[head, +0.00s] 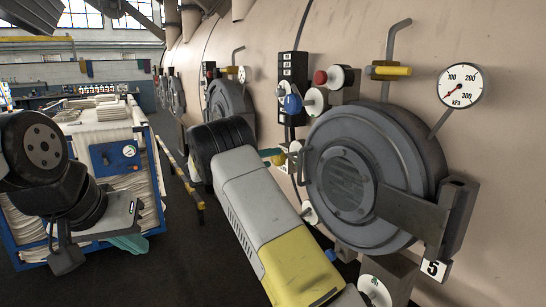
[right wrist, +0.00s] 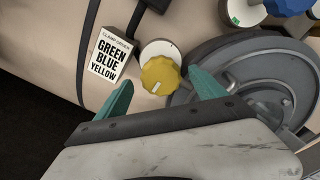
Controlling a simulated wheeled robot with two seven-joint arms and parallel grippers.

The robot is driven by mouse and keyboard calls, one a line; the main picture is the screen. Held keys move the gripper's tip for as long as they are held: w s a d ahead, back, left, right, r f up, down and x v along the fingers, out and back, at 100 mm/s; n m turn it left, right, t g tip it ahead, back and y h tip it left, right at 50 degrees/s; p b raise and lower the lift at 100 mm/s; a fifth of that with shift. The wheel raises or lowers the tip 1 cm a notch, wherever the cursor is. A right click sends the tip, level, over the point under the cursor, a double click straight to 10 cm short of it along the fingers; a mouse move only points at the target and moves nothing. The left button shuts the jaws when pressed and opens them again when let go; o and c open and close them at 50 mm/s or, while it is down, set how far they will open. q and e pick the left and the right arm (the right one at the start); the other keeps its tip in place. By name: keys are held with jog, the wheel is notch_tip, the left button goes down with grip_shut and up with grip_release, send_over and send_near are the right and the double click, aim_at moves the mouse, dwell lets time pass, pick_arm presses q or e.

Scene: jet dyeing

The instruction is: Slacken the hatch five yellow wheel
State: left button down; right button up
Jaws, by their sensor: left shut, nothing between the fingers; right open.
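The yellow wheel (right wrist: 160,76) has a pale pointer mark and sits in front of a white round dial beside the hatch. In the right wrist view it appears between the teal fingertips of my open right gripper (right wrist: 162,80), with gaps on both sides. In the head view the wheel (head: 279,160) is small and partly hidden by my right arm. Hatch five (head: 345,185) is a round grey door with a "5" plate (head: 435,269). My left gripper (head: 130,243) is shut and empty at the lower left, away from the hatch.
A clamp order sign (right wrist: 110,55) reads green, blue, yellow. Blue (head: 292,104) and red (head: 320,77) wheels are above the hatch's left side. A pressure gauge (head: 461,86) is at upper right. A cart of pale fabric (head: 100,130) stands left; dark floor lies between.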

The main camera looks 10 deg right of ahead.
aim_at(283, 156)
jog(key=x, duration=0.6)
jog(key=shift+d, duration=0.25)
jog(key=shift+c, duration=0.4)
jog(key=c, duration=1.3)
